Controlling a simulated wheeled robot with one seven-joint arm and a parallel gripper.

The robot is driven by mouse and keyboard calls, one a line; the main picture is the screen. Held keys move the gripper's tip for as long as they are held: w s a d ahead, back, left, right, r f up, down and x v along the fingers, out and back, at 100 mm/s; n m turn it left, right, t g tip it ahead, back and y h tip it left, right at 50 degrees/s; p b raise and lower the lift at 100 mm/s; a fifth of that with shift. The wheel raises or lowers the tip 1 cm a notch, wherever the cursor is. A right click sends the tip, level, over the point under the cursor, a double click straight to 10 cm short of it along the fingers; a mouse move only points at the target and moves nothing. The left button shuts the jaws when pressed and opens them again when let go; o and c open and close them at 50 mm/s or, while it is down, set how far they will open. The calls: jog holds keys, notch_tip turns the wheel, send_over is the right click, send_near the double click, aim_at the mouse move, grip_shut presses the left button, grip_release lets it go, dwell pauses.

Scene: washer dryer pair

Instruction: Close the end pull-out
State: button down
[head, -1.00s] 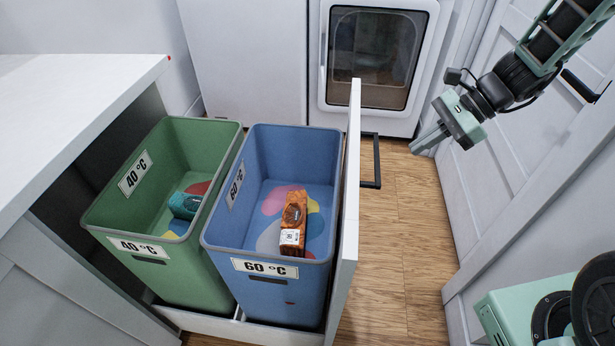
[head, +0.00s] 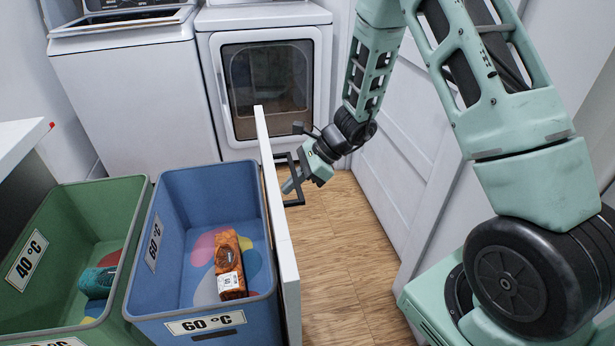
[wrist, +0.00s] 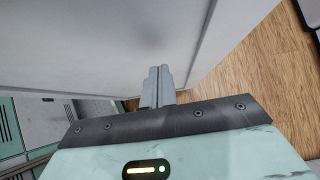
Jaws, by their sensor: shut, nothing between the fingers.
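The end pull-out stands open, its white front panel (head: 276,215) facing right, with a black bar handle (head: 297,180) on its outer face. Inside it are a blue bin (head: 202,312) marked 60 °C and a green bin (head: 128,205) marked 40 °C. My gripper (head: 288,187) is at the handle, on the outer side of the panel, with its fingers shut. In the wrist view the shut fingers (wrist: 158,75) point at a white surface, probably the panel (wrist: 120,40). I cannot tell whether they touch it.
An orange packet (head: 229,262) lies in the blue bin and a teal item (head: 97,283) in the green bin. A washer (head: 135,90) and a dryer (head: 265,75) stand behind. Wooden floor (head: 335,260) is free right of the panel; a white panelled door (head: 400,140) bounds it.

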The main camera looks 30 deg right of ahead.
jog(key=shift+w+a, duration=0.25)
jog(key=shift+a, duration=0.45)
